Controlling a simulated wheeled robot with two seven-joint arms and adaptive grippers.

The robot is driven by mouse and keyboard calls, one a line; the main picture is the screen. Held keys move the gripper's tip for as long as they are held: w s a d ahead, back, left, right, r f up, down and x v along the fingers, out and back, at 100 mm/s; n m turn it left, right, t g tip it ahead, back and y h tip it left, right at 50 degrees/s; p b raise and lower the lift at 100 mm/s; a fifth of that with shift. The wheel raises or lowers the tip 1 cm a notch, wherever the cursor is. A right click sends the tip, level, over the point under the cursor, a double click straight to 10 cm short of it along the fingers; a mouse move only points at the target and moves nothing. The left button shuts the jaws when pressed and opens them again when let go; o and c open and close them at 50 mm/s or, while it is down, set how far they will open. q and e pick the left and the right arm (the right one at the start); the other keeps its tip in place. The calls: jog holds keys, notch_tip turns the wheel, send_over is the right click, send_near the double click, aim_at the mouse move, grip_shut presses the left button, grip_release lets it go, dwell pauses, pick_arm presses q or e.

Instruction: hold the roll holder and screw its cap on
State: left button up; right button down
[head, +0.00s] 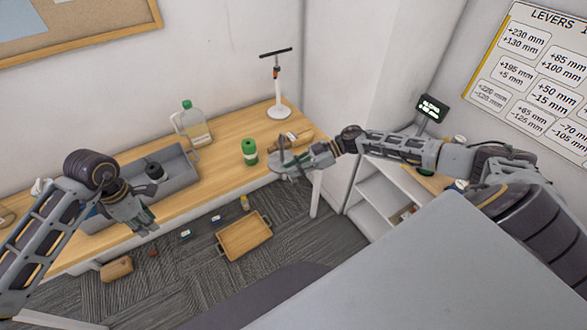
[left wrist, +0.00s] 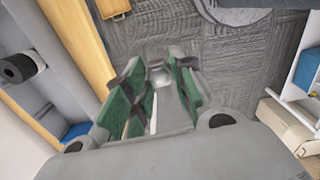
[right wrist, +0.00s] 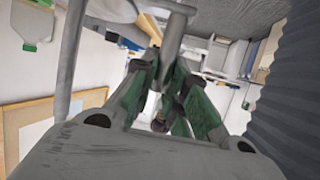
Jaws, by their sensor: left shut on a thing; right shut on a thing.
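My right gripper (head: 312,158) is shut on the roll holder (head: 283,172), a grey disc with a thin post, and holds it up off the floor in front of the table edge. In the right wrist view its grey post (right wrist: 175,30) runs between the green-padded fingers (right wrist: 170,90). My left gripper (head: 140,218) is shut well to the left, in front of the grey tray. In the left wrist view a small pale grey piece (left wrist: 160,77), apparently the cap, sits between the fingertips (left wrist: 155,85). Holder and cap are far apart.
The wooden table (head: 225,150) carries a grey tray (head: 185,178) with a black roll, a clear jug (head: 193,125), a green canister (head: 249,152) and a white stand (head: 279,110). A wooden tray (head: 243,250) and several small items lie on the carpet. A white shelf (head: 375,205) stands right.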

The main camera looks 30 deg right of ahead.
jog(key=shift+a, duration=0.15)
dwell(0.8)
